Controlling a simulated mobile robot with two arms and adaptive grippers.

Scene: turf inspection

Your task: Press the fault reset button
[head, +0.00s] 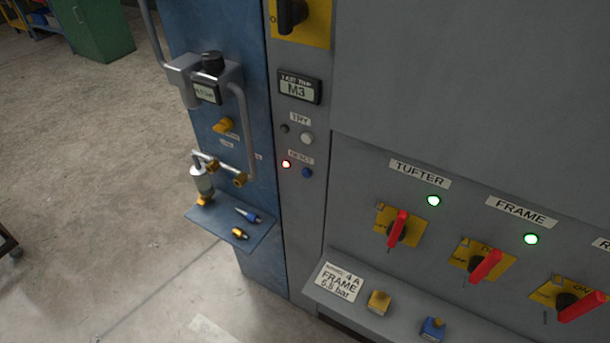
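The blue button (307,172) sits on the narrow grey panel strip, just below a small label (301,158) that appears to read RESET. A red lamp (286,164) glows to its left. Above them, a white button (307,138) and a dark, unlit small lamp (285,128) sit under a label that seems to read TRY. A small display (299,87) higher up reads LAST TRIP M3. Nothing covers the blue button. Neither of my grippers shows in the head view.
Pipes and a blue shelf (233,226) with fittings project at left. The floor beyond is open.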

